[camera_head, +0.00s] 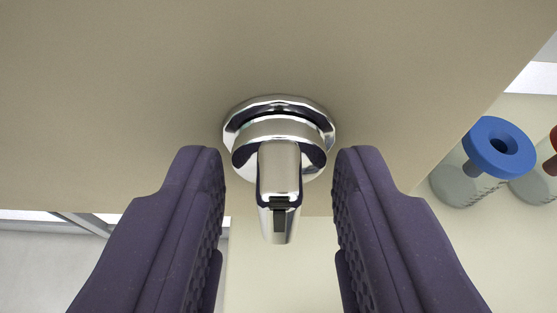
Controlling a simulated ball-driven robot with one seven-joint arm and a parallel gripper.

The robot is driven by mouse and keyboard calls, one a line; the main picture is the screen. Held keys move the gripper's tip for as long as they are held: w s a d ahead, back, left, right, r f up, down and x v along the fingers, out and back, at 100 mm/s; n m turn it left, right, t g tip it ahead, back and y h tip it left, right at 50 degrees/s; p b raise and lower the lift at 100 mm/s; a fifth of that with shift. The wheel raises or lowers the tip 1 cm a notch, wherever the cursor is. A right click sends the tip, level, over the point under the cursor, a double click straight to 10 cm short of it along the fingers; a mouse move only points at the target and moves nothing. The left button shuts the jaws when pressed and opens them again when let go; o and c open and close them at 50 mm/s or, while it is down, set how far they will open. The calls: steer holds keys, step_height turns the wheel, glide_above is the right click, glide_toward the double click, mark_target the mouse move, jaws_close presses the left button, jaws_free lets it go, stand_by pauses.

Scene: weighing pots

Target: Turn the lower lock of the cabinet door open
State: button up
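The lock (279,165) is a shiny chrome knob with a round base on the beige cabinet door (120,90). Its lever points down in the picture, toward me. My gripper (279,185) is open, with one dark purple padded finger on the left of the lock and one on the right. A gap shows between each finger and the lever, so neither touches it. From this one view I cannot tell whether this is the lower lock.
On the right, past the door's edge, a container with a blue ring-shaped top (500,147) stands beside another with a red top (553,145). A grey metal frame edge (85,224) shows at the lower left. A pale surface lies below the door's edge.

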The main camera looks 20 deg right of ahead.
steer(key=c, duration=0.7)
steer(key=shift+d+m+y, duration=0.25)
steer(key=shift+m+y, duration=0.45)
steer(key=shift+m, duration=0.4)
steer(key=m+y+p, duration=0.1)
steer(key=m, duration=0.1)
steer(key=m+t+y+p, duration=0.1)
steer(key=shift+s+d+m+t+p, duration=0.1)
steer(key=shift+d+m+t+p, duration=0.05)
steer(key=shift+m+t+p, duration=0.2)
steer(key=shift+d+f+m+t+y+p, duration=0.15)
steer(key=shift+m+t+y+p, duration=0.3)
steer(key=shift+m, duration=0.85)
steer(key=shift+a+f+m+t+y+p, duration=0.1)
steer(key=shift+f+m+t+y+p, duration=0.15)
steer(key=shift+m+t+p, duration=0.7)
steer(key=shift+d+f+m+t+y+p, duration=0.1)
steer(key=shift+m+t+y+p, duration=0.25)
steer(key=shift+m, duration=1.25)
